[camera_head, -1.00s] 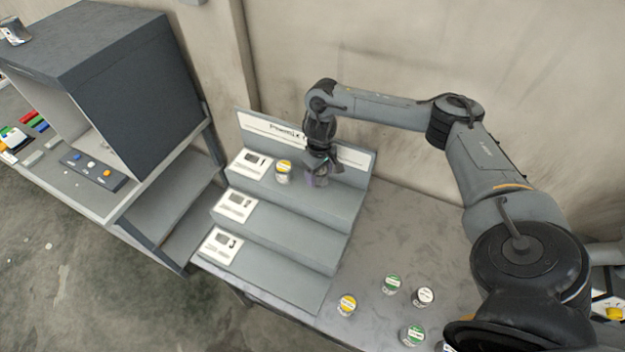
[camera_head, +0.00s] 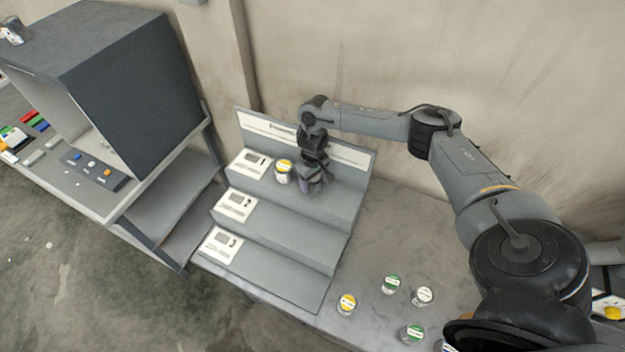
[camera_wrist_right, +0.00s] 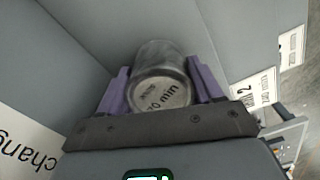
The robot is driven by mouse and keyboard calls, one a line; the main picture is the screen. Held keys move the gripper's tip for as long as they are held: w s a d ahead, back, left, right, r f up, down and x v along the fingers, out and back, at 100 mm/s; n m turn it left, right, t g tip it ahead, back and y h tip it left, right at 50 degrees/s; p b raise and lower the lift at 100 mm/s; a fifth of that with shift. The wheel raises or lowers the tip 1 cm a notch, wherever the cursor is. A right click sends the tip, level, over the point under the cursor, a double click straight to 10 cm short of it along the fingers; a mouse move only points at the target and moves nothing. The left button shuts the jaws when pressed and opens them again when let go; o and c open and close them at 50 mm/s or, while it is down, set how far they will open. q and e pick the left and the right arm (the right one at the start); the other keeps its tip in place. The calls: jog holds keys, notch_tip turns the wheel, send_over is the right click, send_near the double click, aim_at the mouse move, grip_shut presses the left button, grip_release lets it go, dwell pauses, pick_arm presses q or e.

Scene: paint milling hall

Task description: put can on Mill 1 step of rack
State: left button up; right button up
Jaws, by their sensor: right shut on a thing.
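The grey rack (camera_head: 285,262) has three steps, each with a white card at its left end. My right gripper (camera_head: 312,187) is over the top step, to the right of a yellow-lidded can (camera_head: 283,171) standing there. In the right wrist view, its purple fingers (camera_wrist_right: 160,85) are shut on a metal can (camera_wrist_right: 165,94) with a pale lid that seems to read "70 min". Whether the held can touches the step is not clear. My left gripper is not in view.
Several lidded cans, including a yellow one (camera_head: 347,304) and a green one (camera_head: 391,283), stand on the table (camera_head: 390,235) right of the rack. A dark booth (camera_head: 120,70) on a bench stands at left. The rack's lower two steps are clear of cans.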

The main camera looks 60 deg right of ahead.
jog(key=o, duration=0.7)
jog(key=shift+f, duration=0.15)
jog(key=o, duration=0.5)
